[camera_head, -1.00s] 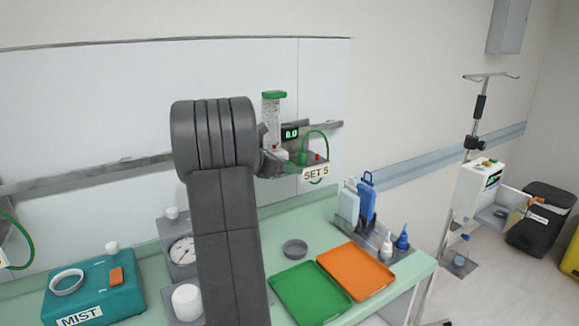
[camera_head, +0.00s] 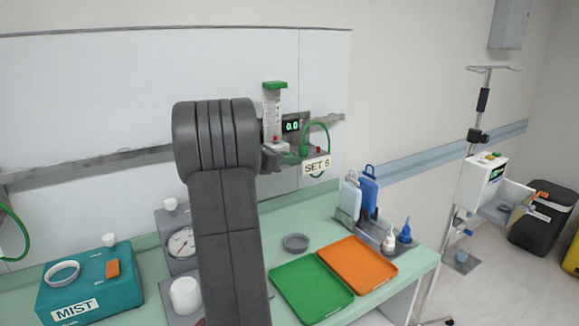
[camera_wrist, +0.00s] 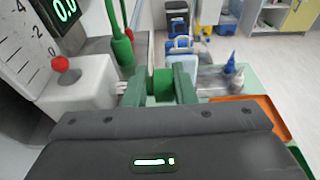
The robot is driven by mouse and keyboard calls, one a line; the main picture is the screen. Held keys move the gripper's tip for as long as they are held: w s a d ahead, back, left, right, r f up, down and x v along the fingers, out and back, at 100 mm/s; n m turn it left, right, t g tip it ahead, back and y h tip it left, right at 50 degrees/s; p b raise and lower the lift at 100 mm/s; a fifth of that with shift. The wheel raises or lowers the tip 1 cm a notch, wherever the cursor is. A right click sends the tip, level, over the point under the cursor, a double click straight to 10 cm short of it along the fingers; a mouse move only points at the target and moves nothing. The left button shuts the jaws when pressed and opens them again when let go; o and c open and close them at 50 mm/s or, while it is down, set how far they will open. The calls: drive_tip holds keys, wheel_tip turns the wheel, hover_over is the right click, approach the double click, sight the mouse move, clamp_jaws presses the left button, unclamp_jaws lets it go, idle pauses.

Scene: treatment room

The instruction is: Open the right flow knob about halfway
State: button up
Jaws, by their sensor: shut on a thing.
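The right flowmeter (camera_head: 272,112) has a clear scaled tube with a green cap and hangs on the wall rail. Its display (camera_head: 291,126) reads 0.0, and a "SET 5" label (camera_head: 317,166) hangs beside it. In the wrist view the scaled tube (camera_wrist: 15,50) and display (camera_wrist: 64,10) are at upper left. My gripper (camera_wrist: 160,84) is shut on a green knob (camera_wrist: 162,83) at the side of the flowmeter's grey body. The knob is mostly covered by the two fingers, so its turn angle cannot be told.
A green tube (camera_head: 327,130) loops close by the flowmeter. Below, the counter holds a green tray (camera_head: 310,292), an orange tray (camera_head: 357,265), a grey dish (camera_head: 295,243) and a bottle rack (camera_head: 375,232). A teal MIST box (camera_head: 90,285) stands at left.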

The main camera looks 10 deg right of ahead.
drive_tip(key=f+h+b, duration=0.1)
drive_tip(key=h+b, duration=0.1)
drive_tip(key=shift+s+t+b, duration=0.1)
drive_tip(key=shift+t+b, duration=0.25)
drive_tip(key=shift+t, duration=0.05)
drive_tip(key=shift+r+h, duration=0.2)
drive_tip(key=shift+h, duration=0.1)
drive_tip(key=o, duration=0.8)
drive_tip(key=shift+s, duration=0.15)
drive_tip(key=shift+o, duration=0.3)
drive_tip(key=shift+r, duration=0.15)
drive_tip(key=shift+a, duration=0.1)
drive_tip(key=shift+s+a, duration=0.1)
drive_tip(key=shift+a, duration=0.25)
drive_tip(key=b+v, duration=0.1)
drive_tip(key=v, duration=1.1)
drive_tip(key=shift+s+a, duration=0.3)
